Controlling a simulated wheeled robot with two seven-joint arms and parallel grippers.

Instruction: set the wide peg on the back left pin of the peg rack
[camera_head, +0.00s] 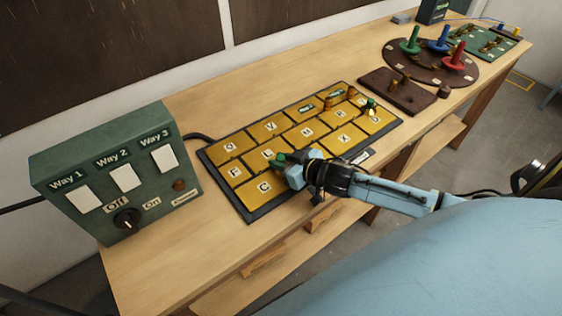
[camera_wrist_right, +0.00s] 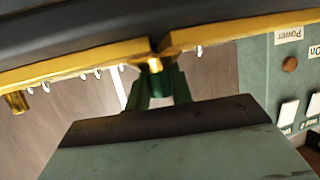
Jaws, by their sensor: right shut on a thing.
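My right gripper (camera_head: 283,161) is low over the near left part of the keyed panel (camera_head: 255,214), by the tiles F, C and L. In the right wrist view its green fingers (camera_wrist_right: 157,82) are shut on a small gold piece (camera_wrist_right: 155,64) at the panel's yellow edge. I cannot tell whether this piece is the wide peg or a part of the panel. A brown rectangular board (camera_head: 420,104) with short brass pins stands further right and looks like the peg rack. Its back left pin cannot be made out clearly. My left gripper is not in view.
A green switch box (camera_head: 80,153) stands at the left. A round brown board (camera_head: 468,78) bears green, blue and red pieces. A green board (camera_head: 490,42) lies at the far right end. Small brass pieces and a green one are on the panel's right part. The bench behind the panel is clear.

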